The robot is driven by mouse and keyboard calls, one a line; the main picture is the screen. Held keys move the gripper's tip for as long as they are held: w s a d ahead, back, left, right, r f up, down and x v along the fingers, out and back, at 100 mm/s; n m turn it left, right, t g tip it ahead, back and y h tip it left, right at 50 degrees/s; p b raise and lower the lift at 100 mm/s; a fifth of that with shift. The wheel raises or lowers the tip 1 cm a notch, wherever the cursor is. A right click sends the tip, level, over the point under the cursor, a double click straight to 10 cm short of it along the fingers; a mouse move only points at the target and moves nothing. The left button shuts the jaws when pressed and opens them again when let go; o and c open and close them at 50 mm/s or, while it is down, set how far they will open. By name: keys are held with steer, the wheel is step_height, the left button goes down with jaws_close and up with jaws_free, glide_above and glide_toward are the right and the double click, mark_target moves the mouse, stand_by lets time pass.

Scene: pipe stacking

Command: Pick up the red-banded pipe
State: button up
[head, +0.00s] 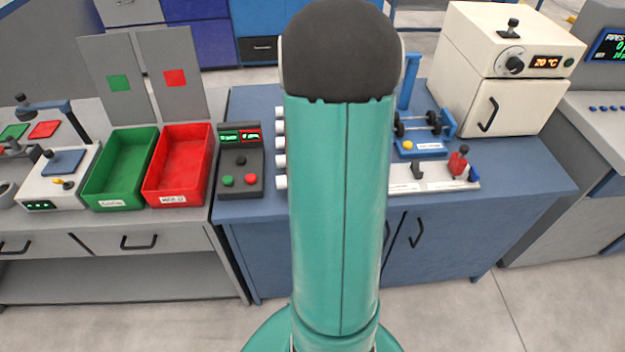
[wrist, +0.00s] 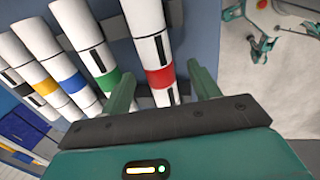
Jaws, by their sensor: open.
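The red-banded pipe (wrist: 158,50) is white with a red band and a black stripe. It is at the right end of a row of pipes in the wrist view. My gripper (wrist: 163,73) is open, with one green finger on each side of this pipe in the picture. The red band shows between the fingers. I cannot tell whether the fingers are level with the pipe or above it. In the head view my arm hides the gripper and most of the pipes; only several white pipe ends (head: 281,181) show.
The green-banded pipe (wrist: 98,55) lies close beside the left finger, with blue-, yellow- and black-banded pipes further left. On the blue bench (head: 260,110) stand a button box (head: 240,163) and a cream oven (head: 505,65). Green (head: 88,190) and red (head: 150,185) trays stand left.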

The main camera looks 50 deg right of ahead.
steer(key=shift+w+d+f, duration=0.1)
steer(key=shift+w+f, duration=0.05)
steer(key=shift+f, duration=0.5)
steer(key=c, duration=1.1)
steer(key=shift+r, duration=0.1)
